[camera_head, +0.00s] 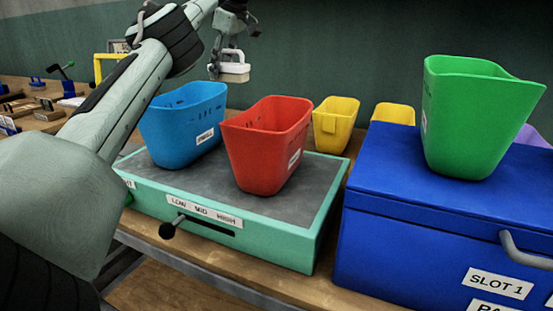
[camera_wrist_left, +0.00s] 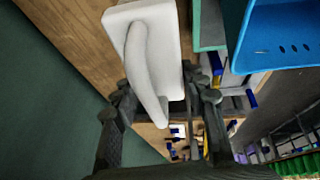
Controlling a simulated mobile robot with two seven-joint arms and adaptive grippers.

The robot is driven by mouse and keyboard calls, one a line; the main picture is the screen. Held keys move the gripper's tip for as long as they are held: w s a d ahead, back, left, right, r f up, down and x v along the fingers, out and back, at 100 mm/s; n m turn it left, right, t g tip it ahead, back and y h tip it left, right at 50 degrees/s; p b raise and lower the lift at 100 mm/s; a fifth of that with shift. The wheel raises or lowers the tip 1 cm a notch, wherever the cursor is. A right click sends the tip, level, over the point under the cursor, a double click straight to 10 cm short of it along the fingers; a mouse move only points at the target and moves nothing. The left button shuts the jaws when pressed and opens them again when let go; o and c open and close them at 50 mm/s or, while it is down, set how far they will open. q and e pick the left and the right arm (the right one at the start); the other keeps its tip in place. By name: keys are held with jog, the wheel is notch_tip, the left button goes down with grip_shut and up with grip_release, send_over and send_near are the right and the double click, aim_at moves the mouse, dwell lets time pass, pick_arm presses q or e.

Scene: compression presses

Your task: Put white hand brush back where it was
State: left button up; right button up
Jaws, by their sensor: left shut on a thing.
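The white hand brush (camera_head: 234,71) is held in the air by my left gripper (camera_head: 229,54), above and behind the gap between the blue and red bins. In the left wrist view the brush (camera_wrist_left: 170,25) shows a flat white body and a curved handle. The left gripper's dark fingers (camera_wrist_left: 163,98) are on either side of the handle, shut on it. Part of the handle is hidden by the fingers in the head view. My right gripper is in neither view.
A blue bin (camera_head: 183,125) and a red bin (camera_head: 266,146) stand on the teal platform (camera_head: 270,238). Small yellow bins (camera_head: 335,124) stand behind. A green bin (camera_head: 468,120) sits on a blue box (camera_head: 430,205). A dark green wall (camera_head: 340,50) is behind.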

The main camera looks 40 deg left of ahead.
pick_arm(q)
jog(key=shift+s+f, duration=0.15)
jog(key=shift+s, duration=0.35)
notch_tip(320, 180, down, 11)
jog(key=w+d+f, duration=0.2)
jog(key=d, duration=0.1)
jog(key=w+d+f, duration=0.1)
jog(key=d+f, duration=0.1)
jog(key=d, duration=0.1)
jog(key=w+d+f, duration=0.2)
jog(key=d+f, duration=0.1)
jog(key=d, duration=0.1)
jog(key=shift+w, duration=0.35)
jog(key=shift+w+d+f, duration=0.1)
jog(key=shift+d+f, duration=0.2)
jog(key=shift+d, duration=0.05)
notch_tip(320, 180, down, 3)
jog(key=shift+f, duration=0.15)
jog(key=shift+a+f, duration=0.1)
jog(key=shift+f, duration=0.15)
jog(key=o, duration=1.1)
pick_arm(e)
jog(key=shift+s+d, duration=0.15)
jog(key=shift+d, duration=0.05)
